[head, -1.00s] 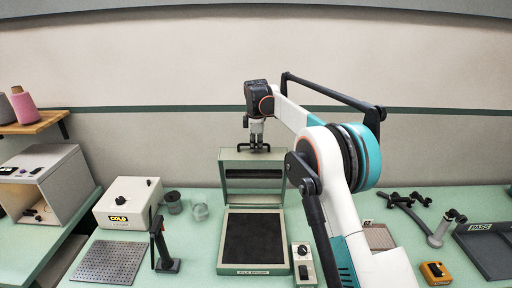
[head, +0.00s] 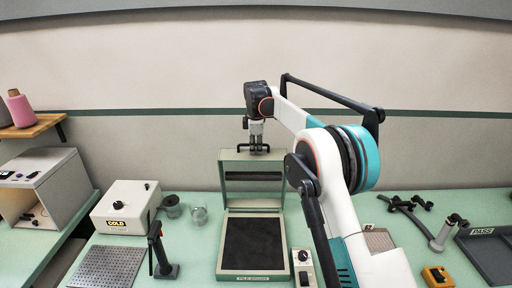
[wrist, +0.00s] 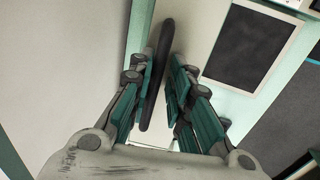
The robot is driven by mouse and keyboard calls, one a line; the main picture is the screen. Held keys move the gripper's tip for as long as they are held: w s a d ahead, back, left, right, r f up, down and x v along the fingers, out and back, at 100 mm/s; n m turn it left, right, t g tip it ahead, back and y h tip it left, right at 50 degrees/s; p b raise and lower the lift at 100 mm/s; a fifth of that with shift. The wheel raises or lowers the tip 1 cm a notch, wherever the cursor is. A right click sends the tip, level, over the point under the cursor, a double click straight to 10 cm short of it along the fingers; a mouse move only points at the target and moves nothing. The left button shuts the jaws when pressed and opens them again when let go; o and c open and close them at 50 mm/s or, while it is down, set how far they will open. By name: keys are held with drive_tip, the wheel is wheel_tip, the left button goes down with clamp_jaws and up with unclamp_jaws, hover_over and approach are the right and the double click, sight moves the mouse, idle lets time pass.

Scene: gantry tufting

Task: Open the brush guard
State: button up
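The pile brusher (head: 228,272) stands on the green bench with a dark flat bed (head: 252,243) in front. Its pale green brush guard (head: 235,200) stands upright at the back of the bed, a framed panel with a dark slot. A dark bar handle (head: 242,149) is on the guard's top edge; in the wrist view the handle (wrist: 157,75) runs between the fingers. My gripper (head: 256,143) is at the handle from above. In the wrist view my gripper (wrist: 160,85) has its fingers apart around the bar, with a gap on the right side; contact on the left is unclear.
A control box with a knob (head: 303,262) sits right of the bed. Left are a COLD box (head: 125,207), a perforated plate (head: 106,266) and a dark upright tool (head: 158,250). Right are a PASS tray (head: 490,255) and a yellow device (head: 436,276). The wall is behind.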

drive_tip(key=shift+r, duration=0.1)
drive_tip(key=v, duration=1.2)
